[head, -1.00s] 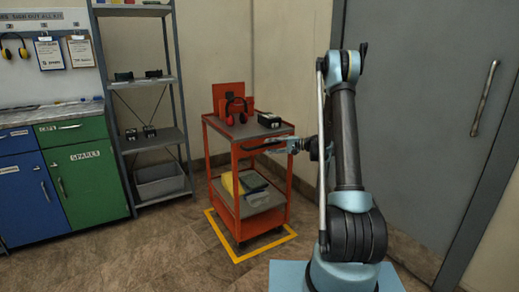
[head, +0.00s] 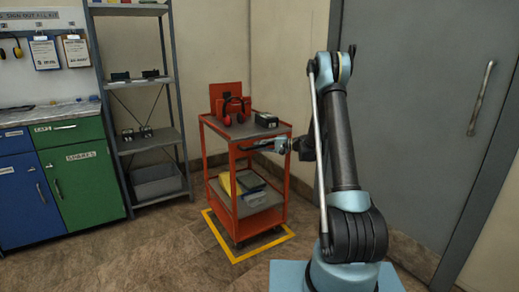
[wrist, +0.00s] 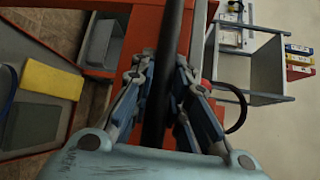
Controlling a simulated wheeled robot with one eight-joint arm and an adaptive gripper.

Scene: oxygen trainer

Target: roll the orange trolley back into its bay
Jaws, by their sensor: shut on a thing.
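The orange trolley (head: 233,180) stands upright in the middle of the head view, within the yellow floor outline (head: 238,257) that marks a bay. Its top shelf carries red ear defenders (head: 234,113) and a black box (head: 267,120). In the wrist view, my gripper's fingers (wrist: 163,95) are closed around that black bar (wrist: 167,60). The far wheels are hidden.
A grey shelf unit (head: 148,142) stands to the left of the trolley, with a grey bin (head: 157,182) low down. Blue and green cabinets (head: 83,177) are further left. A grey door (head: 425,110) is at the right. Brown floor is clear in front.

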